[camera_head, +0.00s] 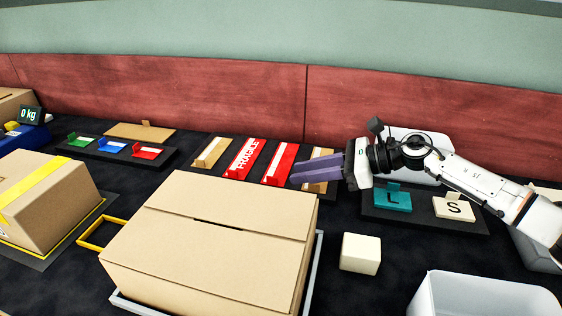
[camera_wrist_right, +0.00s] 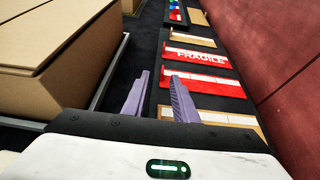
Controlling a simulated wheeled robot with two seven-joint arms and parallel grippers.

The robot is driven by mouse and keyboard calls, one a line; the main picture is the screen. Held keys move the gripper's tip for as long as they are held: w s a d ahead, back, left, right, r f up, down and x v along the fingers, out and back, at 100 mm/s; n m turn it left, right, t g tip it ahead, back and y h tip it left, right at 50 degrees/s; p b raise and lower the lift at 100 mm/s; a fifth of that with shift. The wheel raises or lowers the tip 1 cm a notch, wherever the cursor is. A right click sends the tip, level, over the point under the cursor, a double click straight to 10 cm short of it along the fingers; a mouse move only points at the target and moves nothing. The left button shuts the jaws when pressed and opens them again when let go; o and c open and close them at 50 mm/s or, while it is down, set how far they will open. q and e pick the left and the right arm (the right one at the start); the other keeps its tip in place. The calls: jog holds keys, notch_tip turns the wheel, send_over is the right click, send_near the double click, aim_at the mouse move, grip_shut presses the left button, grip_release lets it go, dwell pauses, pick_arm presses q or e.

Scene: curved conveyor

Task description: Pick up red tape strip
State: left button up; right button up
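The plain red tape strip (camera_head: 279,160) lies on a dark tray behind the large carton, with a pale band along it. It also shows in the right wrist view (camera_wrist_right: 215,86), just beyond my right fingertips. A red strip marked FRAGILE (camera_head: 244,158) lies beside it on the left and shows in the wrist view (camera_wrist_right: 200,57). My right gripper (camera_head: 302,168) has purple fingers and is just right of the plain red strip, over a tan strip (camera_head: 322,184). In the wrist view the fingers (camera_wrist_right: 159,76) are apart with nothing between them. My left gripper is not in view.
A large closed carton (camera_head: 215,225) stands in front of the tray. Another tan strip (camera_head: 211,152) lies at the tray's left. A red wall (camera_head: 420,100) rises behind. Tiles marked L (camera_head: 392,200) and S (camera_head: 454,208), a cream block (camera_head: 360,253) and a white bin (camera_head: 480,295) are to the right.

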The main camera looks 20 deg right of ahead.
aim_at(279, 185)
jog(key=x, duration=0.7)
jog(key=shift+w+d+f, duration=0.15)
jog(key=shift+w+f, duration=0.05)
jog(key=shift+w, duration=0.1)
grip_shut()
